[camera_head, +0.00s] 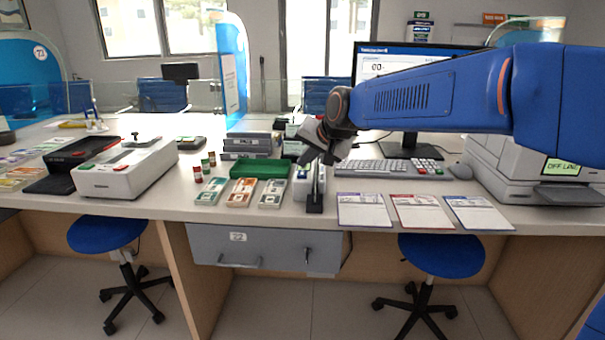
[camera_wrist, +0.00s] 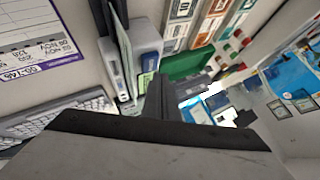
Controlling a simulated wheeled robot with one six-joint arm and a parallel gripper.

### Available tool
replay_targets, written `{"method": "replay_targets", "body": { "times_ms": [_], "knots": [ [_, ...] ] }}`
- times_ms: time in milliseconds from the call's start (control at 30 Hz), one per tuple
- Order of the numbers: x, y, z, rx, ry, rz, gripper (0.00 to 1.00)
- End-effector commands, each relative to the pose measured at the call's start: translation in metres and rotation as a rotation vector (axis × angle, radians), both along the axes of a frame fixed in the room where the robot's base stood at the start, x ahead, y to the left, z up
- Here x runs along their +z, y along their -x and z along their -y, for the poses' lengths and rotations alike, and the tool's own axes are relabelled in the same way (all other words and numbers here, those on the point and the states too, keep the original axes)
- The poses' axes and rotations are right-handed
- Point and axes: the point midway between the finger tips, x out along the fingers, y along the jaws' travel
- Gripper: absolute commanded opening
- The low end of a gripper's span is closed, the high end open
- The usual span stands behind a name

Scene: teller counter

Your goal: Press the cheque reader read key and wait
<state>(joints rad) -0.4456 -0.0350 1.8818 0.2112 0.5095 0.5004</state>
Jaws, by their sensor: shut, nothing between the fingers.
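The cheque reader (camera_head: 302,190) is a small white machine near the counter's front edge, partly hidden behind my arm's end. In the wrist view, the cheque reader (camera_wrist: 146,36) shows its white body, a dark upright slot and a small greenish display. My gripper (camera_head: 306,158) is shut and empty, pointing down above the reader. In the wrist view, my gripper's dark fingers (camera_wrist: 158,96) lie close to the display end. I cannot tell whether they touch the reader, and the read key is not clearly visible.
A green tray (camera_head: 262,168) and banknote stacks (camera_head: 241,192) lie left of the reader. A keyboard (camera_head: 385,167) and printed forms (camera_head: 364,210) lie to the right. A monitor (camera_head: 400,64) stands behind. A white machine (camera_head: 128,170) stands further left.

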Motion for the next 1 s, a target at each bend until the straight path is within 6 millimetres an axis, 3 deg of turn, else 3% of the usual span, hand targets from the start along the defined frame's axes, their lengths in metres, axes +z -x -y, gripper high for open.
{"method": "replay_targets", "body": {
  "times_ms": [1000],
  "knots": [
    [-0.0083,0.0,0.0,0.0,0.0,0.0,0.0]
  ]
}}
